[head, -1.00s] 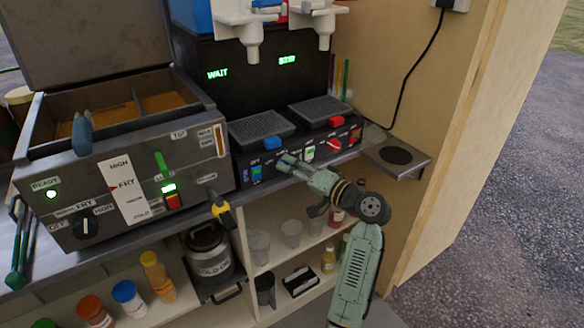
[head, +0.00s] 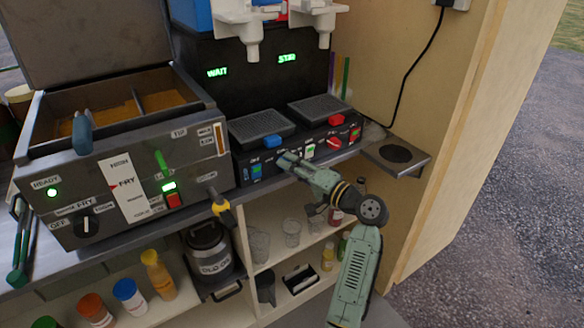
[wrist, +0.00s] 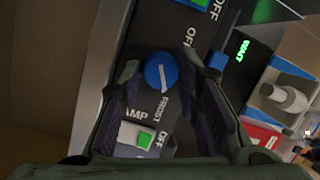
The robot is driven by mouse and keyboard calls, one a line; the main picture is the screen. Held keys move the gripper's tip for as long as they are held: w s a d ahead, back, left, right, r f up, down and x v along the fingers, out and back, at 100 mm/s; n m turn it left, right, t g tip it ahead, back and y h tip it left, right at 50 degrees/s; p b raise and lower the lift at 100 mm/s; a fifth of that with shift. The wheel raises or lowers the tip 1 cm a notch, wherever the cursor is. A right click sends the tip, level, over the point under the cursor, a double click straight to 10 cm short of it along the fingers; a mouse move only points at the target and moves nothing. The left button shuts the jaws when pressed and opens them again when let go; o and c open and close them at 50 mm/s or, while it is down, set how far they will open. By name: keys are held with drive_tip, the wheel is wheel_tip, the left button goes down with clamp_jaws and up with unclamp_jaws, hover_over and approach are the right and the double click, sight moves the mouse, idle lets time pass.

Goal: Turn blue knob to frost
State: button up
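The blue knob (wrist: 160,72) is round with a white line on its face, on the dark front panel of the slush machine. In the wrist view the line runs from about its middle towards the side where the word FROST is printed; an OFF label lies at the other side. My gripper (wrist: 172,68) is open, with one finger on each side of the knob; a gap shows on the right, and the left finger is close to it. Whether it touches is unclear. In the head view my gripper (head: 284,160) is at the panel and covers the knob.
A green-lit switch (wrist: 144,138) is beside the knob. The head view shows a red knob (head: 335,143), blue (head: 272,141) and red (head: 335,121) tabs by the drip trays, white dispensers above, and a fryer (head: 125,185) on the left. A small shelf (head: 395,155) is on the right.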

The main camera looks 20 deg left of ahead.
drive_tip(key=shift+o, duration=0.4)
drive_tip(key=v, duration=1.2)
drive_tip(key=shift+f, duration=0.1)
